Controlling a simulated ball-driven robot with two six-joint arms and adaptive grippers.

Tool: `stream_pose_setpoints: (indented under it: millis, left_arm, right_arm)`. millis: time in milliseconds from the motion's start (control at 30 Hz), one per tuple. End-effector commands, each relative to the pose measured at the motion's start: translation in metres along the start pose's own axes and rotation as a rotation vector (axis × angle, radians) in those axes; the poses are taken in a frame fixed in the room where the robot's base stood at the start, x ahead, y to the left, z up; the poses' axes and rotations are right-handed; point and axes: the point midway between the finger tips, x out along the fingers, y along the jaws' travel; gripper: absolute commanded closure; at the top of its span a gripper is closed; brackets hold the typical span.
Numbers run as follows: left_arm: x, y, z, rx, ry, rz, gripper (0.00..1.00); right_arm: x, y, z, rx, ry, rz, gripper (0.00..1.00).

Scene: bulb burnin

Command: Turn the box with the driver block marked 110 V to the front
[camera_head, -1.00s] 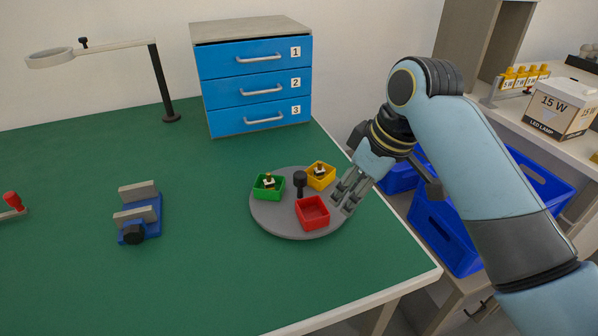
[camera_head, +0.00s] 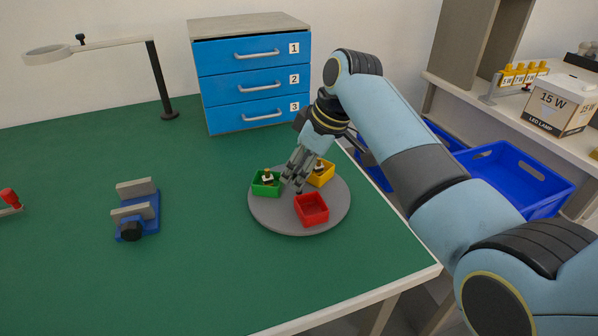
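A grey round turntable (camera_head: 262,218) on the green table carries a green box (camera_head: 266,190), a yellow box (camera_head: 327,179) and a red box (camera_head: 312,217). The red box is nearest the front and looks empty. The green and yellow boxes each hold a small block with a dark and brass top; no voltage mark is readable. My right gripper (camera_head: 292,184) points down over the turntable's middle, between the green and yellow boxes. Its fingers look apart. The dark central knob is hidden behind or between them, so I cannot tell whether they touch it. My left gripper is out of view.
A blue drawer cabinet (camera_head: 225,88) stands behind the turntable. A blue clamp fixture (camera_head: 152,222) and a magnifier lamp (camera_head: 157,85) are to the left. Blue crates (camera_head: 515,178) and a shelf with a lamp box (camera_head: 558,107) lie right of the table. The front table is clear.

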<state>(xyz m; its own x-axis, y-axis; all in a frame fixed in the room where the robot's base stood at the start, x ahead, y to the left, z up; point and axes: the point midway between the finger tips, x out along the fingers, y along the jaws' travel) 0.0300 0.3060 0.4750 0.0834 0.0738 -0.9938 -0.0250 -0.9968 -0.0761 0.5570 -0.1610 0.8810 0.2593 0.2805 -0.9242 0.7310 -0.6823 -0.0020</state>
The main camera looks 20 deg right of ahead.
Motion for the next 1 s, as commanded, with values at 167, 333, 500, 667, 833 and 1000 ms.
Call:
stream_pose_setpoints:
  millis: [167,333,500,667,833,1000]
  left_arm:
    - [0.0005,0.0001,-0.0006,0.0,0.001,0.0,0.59]
    - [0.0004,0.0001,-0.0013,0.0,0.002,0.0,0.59]
    - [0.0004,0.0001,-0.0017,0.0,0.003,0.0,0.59]
    - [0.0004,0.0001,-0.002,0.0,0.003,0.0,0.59]
    - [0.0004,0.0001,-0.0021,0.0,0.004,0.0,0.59]
    - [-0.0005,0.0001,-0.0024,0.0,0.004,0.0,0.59]
  right_arm:
    - [0.0044,0.0003,-0.0003,-0.001,0.001,0.002,0.65]
    - [0.0041,0.0004,-0.0003,0.0,0.001,0.002,0.66]
    - [0.004,0.0004,-0.0002,0.0,0.001,0.002,0.89]
    - [0.0039,0.0004,-0.0001,0.0,0.0,0.002,1.0]
    - [0.0039,0.0004,0.0,0.0,0.0,0.002,1.0]
    - [0.0036,0.0004,-0.0001,0.003,0.0,0.003,1.0]
